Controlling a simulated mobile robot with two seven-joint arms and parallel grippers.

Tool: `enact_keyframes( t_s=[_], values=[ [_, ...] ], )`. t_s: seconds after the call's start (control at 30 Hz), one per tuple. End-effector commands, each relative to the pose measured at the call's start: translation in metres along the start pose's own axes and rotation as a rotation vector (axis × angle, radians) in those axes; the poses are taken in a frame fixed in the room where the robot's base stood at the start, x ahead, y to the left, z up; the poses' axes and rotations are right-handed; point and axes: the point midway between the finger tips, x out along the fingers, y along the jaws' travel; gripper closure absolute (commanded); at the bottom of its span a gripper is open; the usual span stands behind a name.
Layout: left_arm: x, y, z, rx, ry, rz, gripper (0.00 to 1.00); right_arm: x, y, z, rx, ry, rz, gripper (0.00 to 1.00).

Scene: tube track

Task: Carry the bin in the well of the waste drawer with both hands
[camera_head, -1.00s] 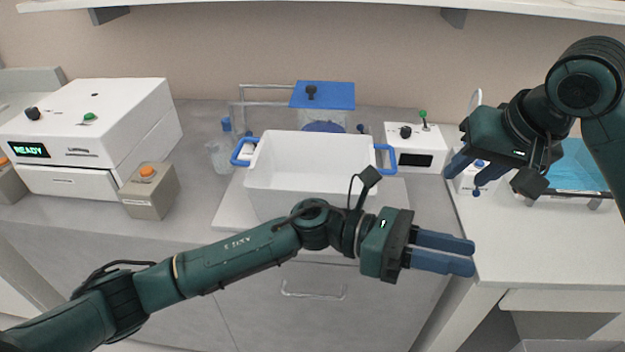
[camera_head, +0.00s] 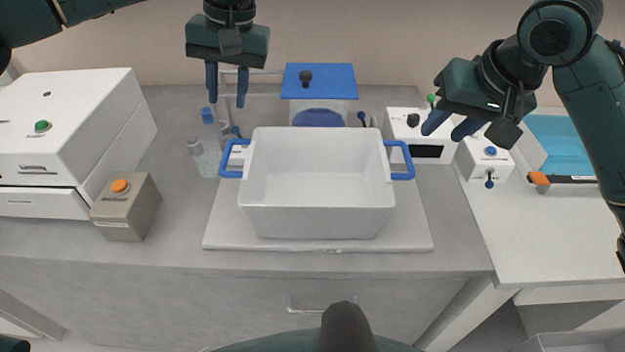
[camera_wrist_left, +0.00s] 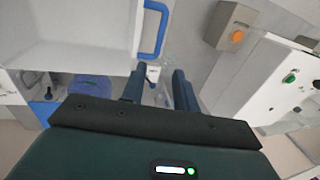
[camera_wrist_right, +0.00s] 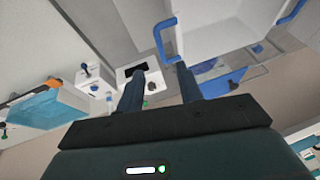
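The white bin (camera_head: 318,220) with blue side handles stands on a white board on the counter; it is empty. Its left handle (camera_head: 231,158) also shows in the left wrist view (camera_wrist_left: 160,38). Its right handle (camera_head: 402,158) also shows in the right wrist view (camera_wrist_right: 165,40). My left gripper (camera_head: 226,100) is open and empty, above and behind the left handle. My right gripper (camera_head: 451,128) is open and empty, above and to the right of the right handle. The drawer front (camera_head: 200,300) below the counter has a pale pull; the drawer looks shut.
A white machine (camera_head: 60,130) and a box with an orange button (camera_head: 122,205) stand at left. Bottles (camera_head: 208,140) and a blue-lidded container (camera_head: 318,85) stand behind the bin. Small white devices (camera_head: 418,145) and a blue tray (camera_head: 560,140) are at right.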

Motion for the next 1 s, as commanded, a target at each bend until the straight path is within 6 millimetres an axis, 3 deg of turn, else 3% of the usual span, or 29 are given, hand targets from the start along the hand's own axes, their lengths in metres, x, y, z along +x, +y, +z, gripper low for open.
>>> enact_keyframes(
  t_s=[0.23,0.37,0.8,1.0],
  values=[
    [0.003,0.001,0.0,-0.001,-0.002,0.003,0.7,0.003,0.0,0.0,0.0,-0.001,0.0,0.64],
    [0.015,0.001,0.0,-0.001,-0.003,0.003,0.7,0.015,0.0,0.001,0.0,-0.004,0.0,0.64],
    [0.098,0.001,0.001,-0.002,-0.005,0.004,0.7,0.097,0.0,0.001,0.001,-0.004,0.001,0.64],
    [0.123,0.002,0.001,-0.002,-0.004,0.005,0.7,0.122,0.0,0.0,0.001,-0.002,0.0,0.64]
  ],
)
